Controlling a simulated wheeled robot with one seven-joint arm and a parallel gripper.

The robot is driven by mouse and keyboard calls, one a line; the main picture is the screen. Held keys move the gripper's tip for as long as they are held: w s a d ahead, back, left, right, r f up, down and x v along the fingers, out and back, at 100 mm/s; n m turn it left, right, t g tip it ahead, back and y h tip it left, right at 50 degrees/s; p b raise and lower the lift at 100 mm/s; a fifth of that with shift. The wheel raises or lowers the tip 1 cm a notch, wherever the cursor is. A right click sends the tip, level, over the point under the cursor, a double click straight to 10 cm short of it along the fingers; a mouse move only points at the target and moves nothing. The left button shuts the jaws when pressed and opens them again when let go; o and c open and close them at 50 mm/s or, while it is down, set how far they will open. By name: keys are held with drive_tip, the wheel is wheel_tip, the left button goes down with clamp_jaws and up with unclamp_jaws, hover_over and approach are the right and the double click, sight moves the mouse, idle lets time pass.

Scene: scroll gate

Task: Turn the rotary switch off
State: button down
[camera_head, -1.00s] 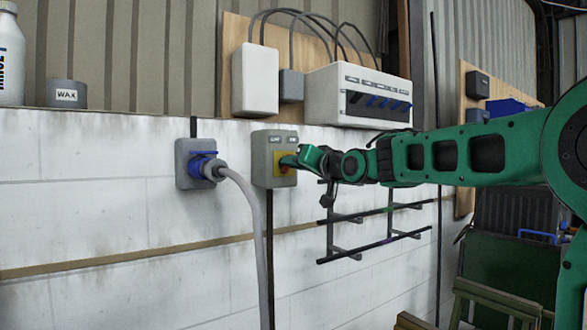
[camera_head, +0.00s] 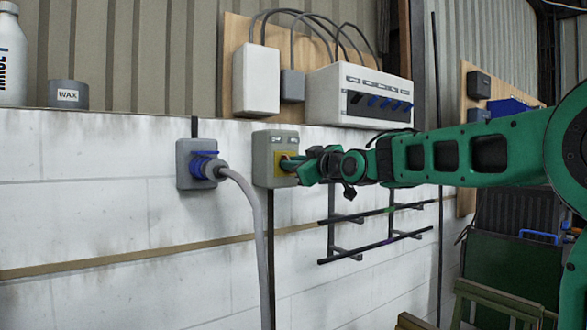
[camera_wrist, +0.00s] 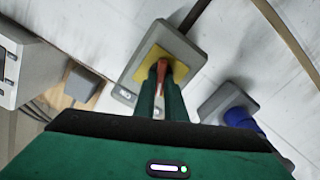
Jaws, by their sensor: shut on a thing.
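The rotary switch is a grey wall box (camera_head: 262,158) with a yellow plate (camera_head: 280,160). In the wrist view its yellow plate (camera_wrist: 152,62) and red handle (camera_wrist: 162,70) show from close up, tilted in the picture. My gripper (camera_head: 288,164) reaches the switch from the right in the head view. In the wrist view its two green fingers (camera_wrist: 161,92) are on either side of the red handle and shut on it. The fingers hide part of the handle and plate.
A blue plug (camera_head: 205,166) with a thick grey cable sits in a socket just left of the switch. A breaker box (camera_head: 345,80) and a white box (camera_head: 256,78) hang above. A black rack (camera_head: 345,222) is on the wall at lower right.

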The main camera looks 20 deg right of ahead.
drive_tip(key=shift+w+d+f+n, duration=0.1)
drive_tip(key=shift+d+f+n, duration=0.1)
drive_tip(key=shift+n, duration=1)
drive_tip(key=c, duration=1.8)
unclamp_jaws()
drive_tip(key=shift+a, duration=0.1)
drive_tip(key=shift+r, duration=0.1)
drive_tip(key=v, duration=1)
drive_tip(key=shift+s, duration=0.35)
